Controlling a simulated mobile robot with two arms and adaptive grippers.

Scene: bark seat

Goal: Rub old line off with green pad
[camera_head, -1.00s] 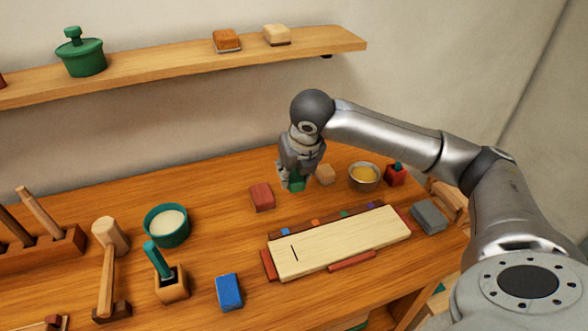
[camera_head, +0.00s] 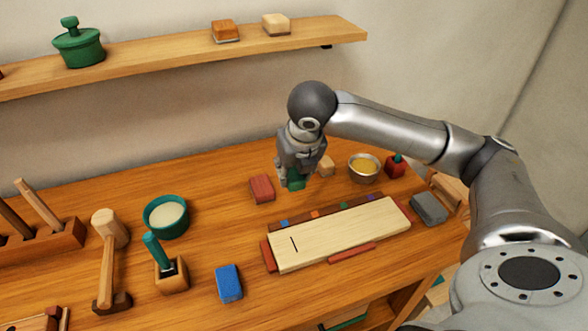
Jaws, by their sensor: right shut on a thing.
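The green pad (camera_head: 296,183) is held in my right gripper (camera_head: 294,174), which is shut on it behind the board. Only the lower part of the pad shows below the fingers. The pale wooden board (camera_head: 345,236) lies on the bench between red and dark strips. A short dark line (camera_head: 293,244) is drawn near its left end. The gripper and pad are beyond the board's far edge, apart from the line. My left gripper is not in view.
A red block (camera_head: 262,189) lies just left of the gripper, a tan block (camera_head: 326,166) just right. A metal bowl (camera_head: 364,169) stands farther right. A blue block (camera_head: 229,283), teal bowl (camera_head: 166,216) and mallet (camera_head: 108,255) are left of the board. A shelf (camera_head: 170,62) runs above.

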